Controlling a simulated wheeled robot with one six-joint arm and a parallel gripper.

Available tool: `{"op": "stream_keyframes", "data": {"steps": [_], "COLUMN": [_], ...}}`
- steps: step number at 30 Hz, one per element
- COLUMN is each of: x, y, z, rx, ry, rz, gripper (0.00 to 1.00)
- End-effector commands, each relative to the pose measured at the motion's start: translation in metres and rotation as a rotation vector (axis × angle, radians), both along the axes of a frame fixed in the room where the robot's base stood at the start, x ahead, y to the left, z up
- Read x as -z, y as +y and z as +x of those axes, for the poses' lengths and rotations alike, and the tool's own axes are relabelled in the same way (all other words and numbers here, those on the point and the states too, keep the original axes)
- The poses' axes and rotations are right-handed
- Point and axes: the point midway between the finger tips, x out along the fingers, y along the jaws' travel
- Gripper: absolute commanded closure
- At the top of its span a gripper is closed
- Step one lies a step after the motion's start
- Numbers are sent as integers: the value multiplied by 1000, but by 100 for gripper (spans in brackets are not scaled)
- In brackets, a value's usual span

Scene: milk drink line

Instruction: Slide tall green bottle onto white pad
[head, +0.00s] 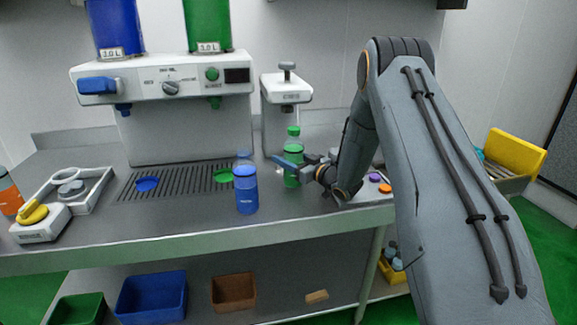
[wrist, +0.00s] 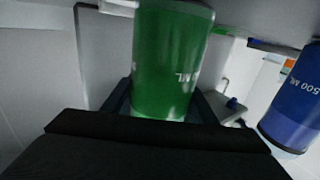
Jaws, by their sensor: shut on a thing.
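The tall green bottle (head: 292,181) stands upright near the counter's back, right of the blue bottle, in front of the white press-like machine. My gripper (head: 291,164) reaches in from the right and is shut on its body. In the wrist view the green bottle (wrist: 172,60) fills the space between the dark fingers, with "ML" lettering on its side. I cannot tell whether its base touches the counter. A small white patch (head: 278,170) shows just left of the bottle, partly hidden by the gripper; I cannot tell whether it is the white pad.
A blue bottle (head: 246,192) stands close by on the left; it also shows in the wrist view (wrist: 293,105). The white press-like machine (head: 286,91) is behind. The dispenser (head: 165,80) stands over a slotted drain with blue and green discs. The counter's front strip is mostly clear.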

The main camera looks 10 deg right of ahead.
Motion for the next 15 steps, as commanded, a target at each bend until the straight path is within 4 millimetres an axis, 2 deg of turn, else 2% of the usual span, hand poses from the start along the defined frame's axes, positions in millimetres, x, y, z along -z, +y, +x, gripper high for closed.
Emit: {"op": "stream_keyframes", "data": {"steps": [1,5,15], "x": [8,8,8], "y": [1,2,2], "z": [5,13,14], "rx": [-2,-1,-2], "ry": [3,5,7], "rz": [-2,-1,-1], "gripper": [88,88,88]}}
